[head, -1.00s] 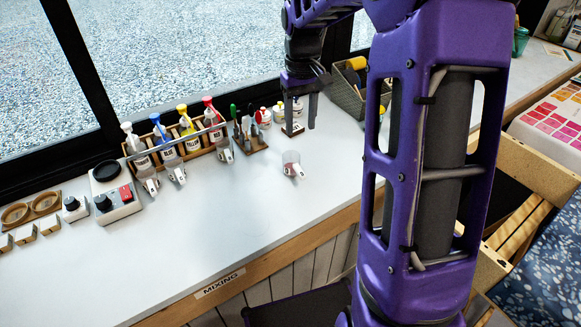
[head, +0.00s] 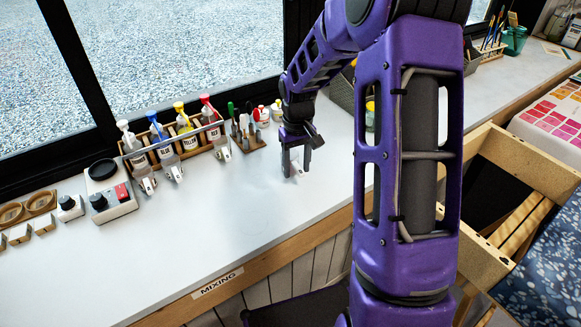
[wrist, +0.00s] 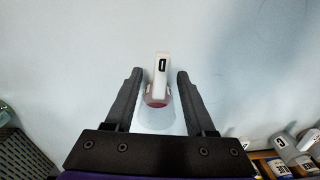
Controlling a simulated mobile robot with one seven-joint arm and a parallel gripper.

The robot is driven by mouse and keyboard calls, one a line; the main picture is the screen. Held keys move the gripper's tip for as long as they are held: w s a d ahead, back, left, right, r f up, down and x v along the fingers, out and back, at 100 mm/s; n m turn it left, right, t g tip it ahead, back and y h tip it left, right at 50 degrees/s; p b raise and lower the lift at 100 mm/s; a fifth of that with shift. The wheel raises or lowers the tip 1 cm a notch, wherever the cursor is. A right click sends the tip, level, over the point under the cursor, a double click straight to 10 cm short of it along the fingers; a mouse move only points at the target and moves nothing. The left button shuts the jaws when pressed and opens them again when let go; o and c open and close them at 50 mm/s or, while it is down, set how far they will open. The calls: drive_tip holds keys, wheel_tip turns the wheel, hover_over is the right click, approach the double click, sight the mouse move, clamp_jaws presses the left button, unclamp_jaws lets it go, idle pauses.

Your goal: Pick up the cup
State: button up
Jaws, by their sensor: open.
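The cup (wrist: 155,115) is a small clear vessel with a little reddish content at its bottom and a white tag (wrist: 161,75) on its side. In the wrist view it lies between the two open fingers of my gripper (wrist: 159,82), with a gap on each side. In the head view my gripper (head: 296,172) points down over the worktop at the cup, hiding most of it. Only a bit of the white tag shows there beside the fingers. I cannot tell how high the fingertips are over the worktop.
A wooden rack (head: 178,150) of pump bottles stands at the back left, with a tool block (head: 249,143) to its right. A scale (head: 109,196) sits at the left. A dark basket (wrist: 22,160) shows in the wrist view. The worktop (head: 190,235) in front is clear.

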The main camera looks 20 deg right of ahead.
drive_tip(key=shift+f, duration=0.2)
clamp_jaws()
drive_tip(key=shift+r, duration=0.1)
